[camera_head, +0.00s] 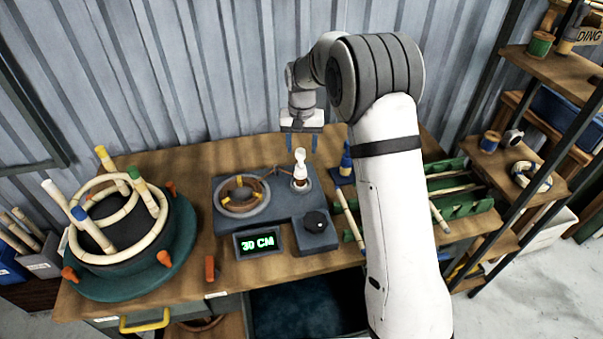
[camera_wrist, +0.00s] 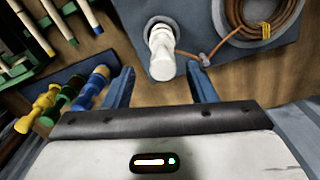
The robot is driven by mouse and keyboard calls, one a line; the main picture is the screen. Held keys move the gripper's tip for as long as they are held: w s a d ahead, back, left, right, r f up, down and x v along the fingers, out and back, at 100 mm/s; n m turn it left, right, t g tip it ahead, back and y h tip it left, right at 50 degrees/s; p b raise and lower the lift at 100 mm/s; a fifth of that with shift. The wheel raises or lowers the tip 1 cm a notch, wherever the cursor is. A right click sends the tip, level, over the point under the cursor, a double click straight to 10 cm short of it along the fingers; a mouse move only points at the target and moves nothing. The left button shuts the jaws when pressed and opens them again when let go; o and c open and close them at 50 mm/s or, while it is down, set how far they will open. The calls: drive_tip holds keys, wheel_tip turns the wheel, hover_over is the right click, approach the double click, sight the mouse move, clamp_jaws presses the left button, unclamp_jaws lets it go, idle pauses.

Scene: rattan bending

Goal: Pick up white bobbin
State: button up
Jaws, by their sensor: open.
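The white bobbin (camera_head: 300,163) stands upright on the right part of the blue-grey winding device (camera_head: 231,192). In the wrist view the white bobbin (camera_wrist: 161,52) shows near the top centre, with a thin brown strand at its base. My gripper (camera_head: 301,144) is open and empty, with its two blue fingers pointing down close to the bobbin. In the wrist view my gripper (camera_wrist: 161,84) has one finger on either side of the bobbin's near end. I cannot tell how far apart in depth they are; no contact shows.
Yellow (camera_wrist: 38,108), green (camera_wrist: 66,97) and blue (camera_wrist: 92,88) bobbins stand in a row beside the device. A round frame with rings and posts (camera_head: 120,215) is at the left. A shelf (camera_head: 548,70) stands at the right, and a corrugated wall is behind.

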sight(301, 151)
drive_tip(key=f+p, duration=0.1)
drive_tip(key=f, duration=0.3)
drive_tip(key=shift+a, duration=0.2)
drive_tip(key=shift+c, duration=0.3)
clamp_jaws()
